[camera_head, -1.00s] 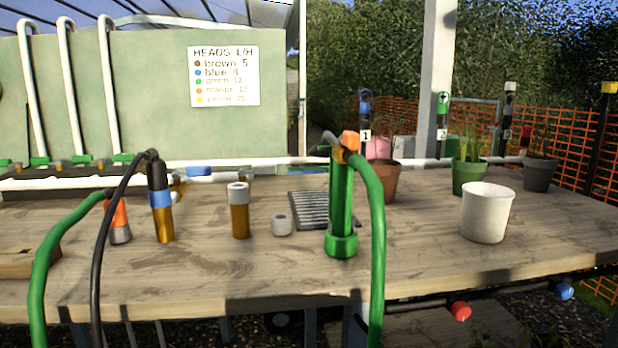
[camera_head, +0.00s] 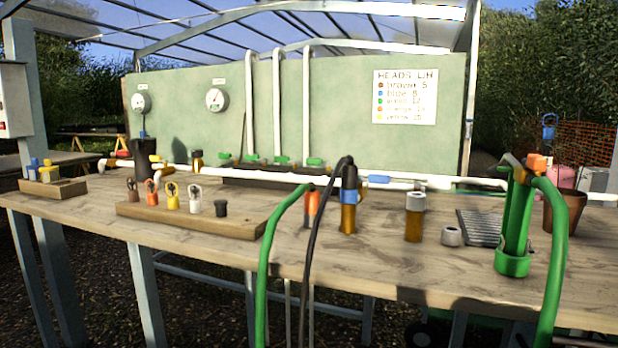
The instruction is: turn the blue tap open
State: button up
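A blue lever-like piece (camera_head: 380,179) sits on the white pipe (camera_head: 345,177) along the back of the bench, in front of the green panel. It lies flat along the pipe; I cannot tell for sure whether it is the blue tap. Another blue-topped fitting (camera_head: 549,124) shows at the far right, behind the bench. No blue knob shows under the bench edge in the part now in view. My gripper is not in view.
The wooden bench (camera_head: 180,236) carries a green stand (camera_head: 512,262) with a green hose, a black-and-blue head (camera_head: 349,190), a brown tube (camera_head: 414,222) and a wooden rack (camera_head: 240,228). Two hoses hang over its front edge. Gauges (camera_head: 216,99) are on the panel.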

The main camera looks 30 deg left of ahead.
aim_at(379, 179)
jog(key=u, duration=0.9)
